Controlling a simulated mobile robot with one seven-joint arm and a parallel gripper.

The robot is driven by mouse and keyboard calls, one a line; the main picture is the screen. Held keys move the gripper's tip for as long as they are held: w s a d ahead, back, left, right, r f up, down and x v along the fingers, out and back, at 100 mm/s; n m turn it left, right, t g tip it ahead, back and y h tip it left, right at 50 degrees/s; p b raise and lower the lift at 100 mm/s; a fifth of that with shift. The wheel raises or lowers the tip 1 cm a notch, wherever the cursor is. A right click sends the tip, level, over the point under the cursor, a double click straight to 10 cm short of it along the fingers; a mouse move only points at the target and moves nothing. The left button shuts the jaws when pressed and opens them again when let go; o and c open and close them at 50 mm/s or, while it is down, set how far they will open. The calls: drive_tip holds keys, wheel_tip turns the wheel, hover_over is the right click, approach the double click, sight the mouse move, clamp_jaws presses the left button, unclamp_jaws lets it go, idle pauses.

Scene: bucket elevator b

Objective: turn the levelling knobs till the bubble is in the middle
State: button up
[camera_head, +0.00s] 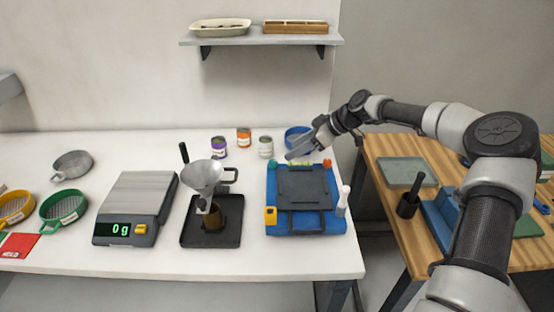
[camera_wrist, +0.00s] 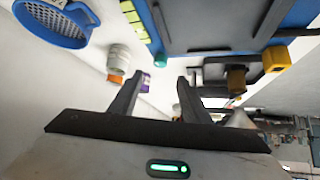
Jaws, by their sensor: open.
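The blue levelling device (camera_head: 303,221) with a dark plate on top sits at the right part of the white table. A teal knob (camera_head: 272,163) is at its back left corner and a red knob (camera_head: 327,163) at its back right. A yellow-green strip (camera_wrist: 135,20), perhaps the level vial, lies along its back edge; no bubble can be made out. A yellow part (camera_head: 270,215) is at the front left corner, also in the wrist view (camera_wrist: 277,58). My gripper (camera_head: 292,153) is open and empty above the back edge, near the teal knob; its fingers (camera_wrist: 158,88) show nothing between them.
Several cans, one of them white (camera_head: 266,147), and a blue sieve (camera_head: 297,135) stand behind the device. A black tray (camera_head: 205,240) with a funnel (camera_head: 203,177) is to its left, and a white-topped bottle (camera_head: 343,201) is close at its right. A scale (camera_head: 135,207) stands farther left.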

sight(273, 161)
drive_tip(key=x, duration=0.9)
drive_tip(key=shift+a+f+p, duration=0.15)
drive_tip(key=shift+f+p, duration=0.05)
drive_tip(key=shift+p, duration=0.15)
drive_tip(key=c, duration=1)
drive_tip(key=shift+s+a+f+m+t+h+b, duration=0.1)
drive_tip(key=shift+m+t+h+b, duration=0.2)
drive_tip(key=shift+m+t+b, duration=0.35)
drive_tip(key=shift+c, duration=0.2)
drive_tip(key=m+t+h+b, duration=0.1)
drive_tip(key=m+b, duration=0.1)
drive_tip(key=m, duration=0.1)
drive_tip(key=shift+s+a+t, duration=0.1)
drive_tip(key=shift+a+t, duration=0.05)
drive_tip(key=shift+t, duration=0.1)
drive_tip(key=o, duration=1)
